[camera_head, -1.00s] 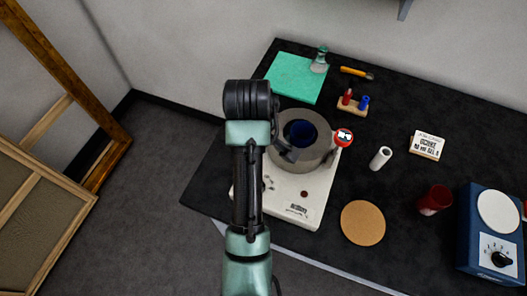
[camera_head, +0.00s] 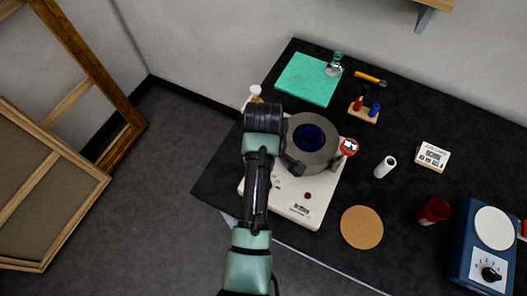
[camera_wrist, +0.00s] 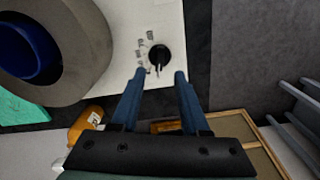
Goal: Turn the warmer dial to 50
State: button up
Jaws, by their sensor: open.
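The warmer is a white box (camera_head: 300,205) with a thick grey ring (camera_head: 312,165) and a dark blue bowl (camera_head: 309,135) inside it. The dial's raised grip points toward the lower edge of that picture. My gripper (camera_wrist: 160,73) is open, its two blue fingers either side of the dial's near end. I cannot tell whether they touch it.
An orange bottle (camera_wrist: 86,123) stands beside the warmer. A blue device (camera_head: 480,250) with another black knob (camera_head: 490,273) stands far right. Wooden frames (camera_head: 80,90) lean at left.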

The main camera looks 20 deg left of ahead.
jog(key=shift+f, duration=2.35)
grip_shut()
